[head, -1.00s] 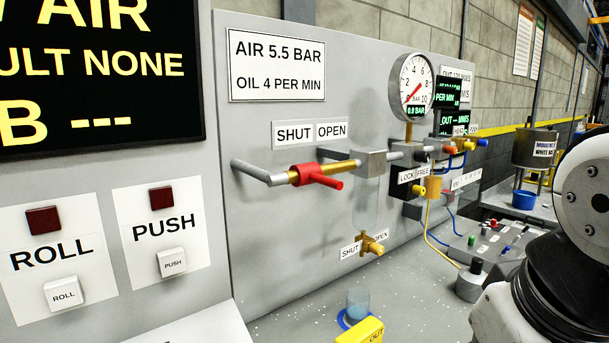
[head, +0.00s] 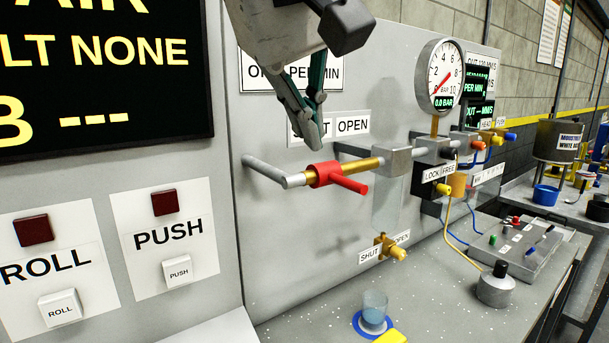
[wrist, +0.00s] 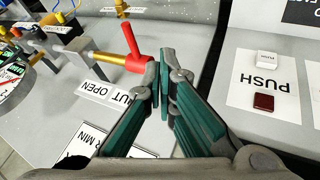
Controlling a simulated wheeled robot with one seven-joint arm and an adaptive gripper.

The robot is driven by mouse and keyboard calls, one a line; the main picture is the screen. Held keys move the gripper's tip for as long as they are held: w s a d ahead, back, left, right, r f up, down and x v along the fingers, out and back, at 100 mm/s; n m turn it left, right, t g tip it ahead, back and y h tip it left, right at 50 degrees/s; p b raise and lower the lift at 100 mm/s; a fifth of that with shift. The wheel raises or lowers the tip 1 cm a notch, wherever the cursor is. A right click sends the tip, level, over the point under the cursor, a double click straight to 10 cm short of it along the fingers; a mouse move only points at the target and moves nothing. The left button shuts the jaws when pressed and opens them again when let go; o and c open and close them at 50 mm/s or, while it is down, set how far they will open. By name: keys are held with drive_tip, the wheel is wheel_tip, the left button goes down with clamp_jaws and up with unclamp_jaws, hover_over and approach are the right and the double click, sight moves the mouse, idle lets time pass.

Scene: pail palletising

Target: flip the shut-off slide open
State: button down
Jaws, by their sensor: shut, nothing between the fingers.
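The shut-off slide is a red sleeve with a red handle (head: 325,175) on a brass rod (head: 365,165). It sits near the rod's left end, on the side of the SHUT label, with its handle pointing right and toward me. My gripper (head: 320,143) reaches down from above, its teal fingers closed and empty. The tips look just above the sleeve; contact is unclear. In the wrist view the red slide (wrist: 134,45) lies just left of the closed fingertips (wrist: 163,72). The OPEN label (head: 353,125) is clear in the head view, while my fingers partly cover SHUT.
A pressure gauge (head: 440,75) and several valves stand to the right. Below is a brass tap (head: 390,247) over a cup (head: 374,307). A grey side pipe (head: 262,168) juts out left of the slide. ROLL and PUSH buttons (head: 178,270) are at left.

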sight(343, 179)
drive_tip(key=shift+w+d+f, duration=0.8)
drive_tip(key=shift+w+f, duration=0.45)
drive_tip(key=shift+f, duration=0.3)
drive_tip(key=shift+w+d+f, duration=0.85)
drive_tip(key=shift+w+f, duration=0.4)
drive_tip(key=shift+f, duration=0.25)
drive_tip(key=shift+w+d+f, duration=0.8)
drive_tip(key=shift+w+f, duration=0.45)
drive_tip(key=shift+f, duration=0.3)
drive_tip(key=w+d+p, duration=0.1)
drive_tip(key=w+d, duration=0.4)
drive_tip(key=d, duration=0.3)
drive_tip(key=shift+w, duration=0.2)
drive_tip(key=shift+a, duration=0.1)
